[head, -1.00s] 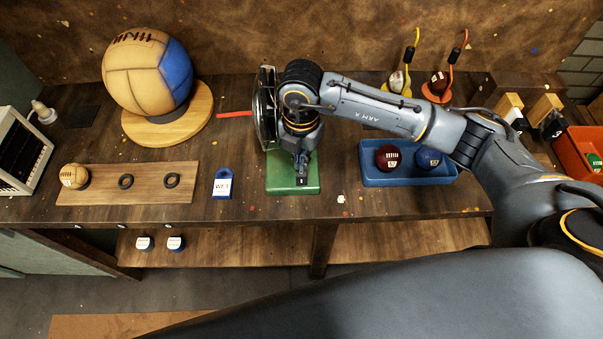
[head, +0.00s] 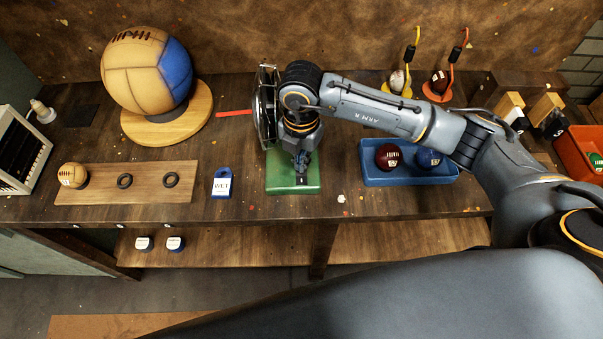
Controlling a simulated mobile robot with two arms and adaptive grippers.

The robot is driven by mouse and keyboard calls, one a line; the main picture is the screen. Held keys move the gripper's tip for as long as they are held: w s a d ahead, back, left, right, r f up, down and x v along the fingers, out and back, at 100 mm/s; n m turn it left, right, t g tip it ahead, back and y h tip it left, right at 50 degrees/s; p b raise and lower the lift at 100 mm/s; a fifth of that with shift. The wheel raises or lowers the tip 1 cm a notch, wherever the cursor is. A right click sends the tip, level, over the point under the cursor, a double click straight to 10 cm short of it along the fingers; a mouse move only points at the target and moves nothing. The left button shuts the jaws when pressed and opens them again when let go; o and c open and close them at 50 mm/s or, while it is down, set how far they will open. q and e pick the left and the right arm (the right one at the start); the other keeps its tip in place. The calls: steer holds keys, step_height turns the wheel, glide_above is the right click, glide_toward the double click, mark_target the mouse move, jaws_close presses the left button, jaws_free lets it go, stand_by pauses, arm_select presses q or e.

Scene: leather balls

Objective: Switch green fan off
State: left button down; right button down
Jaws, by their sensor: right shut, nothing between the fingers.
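The green fan stands on the bench in the middle of the head view, its green base (head: 281,184) flat on the wood. Its round metal cage (head: 266,105) stands upright and is partly hidden behind my right arm. A red strip (head: 234,113) lies left of the cage. My right gripper (head: 301,176) is shut and empty, pointing down at the base, with its fingertips close to a small dark part on the front of the base. I cannot tell whether they touch it, nor the switch's position. My left gripper does not show.
A blue tray (head: 408,180) with a dark red ball (head: 388,157) and a blue ball (head: 428,157) sits right of the fan. A blue tag (head: 222,183) and a wooden board (head: 100,190) lie left. A large ball (head: 147,72) stands behind the board.

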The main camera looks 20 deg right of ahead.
steer(key=shift+f+b, duration=0.55)
steer(key=shift+f, duration=0.15)
steer(key=shift+r+p, duration=2.4)
steer(key=shift+r, duration=1.15)
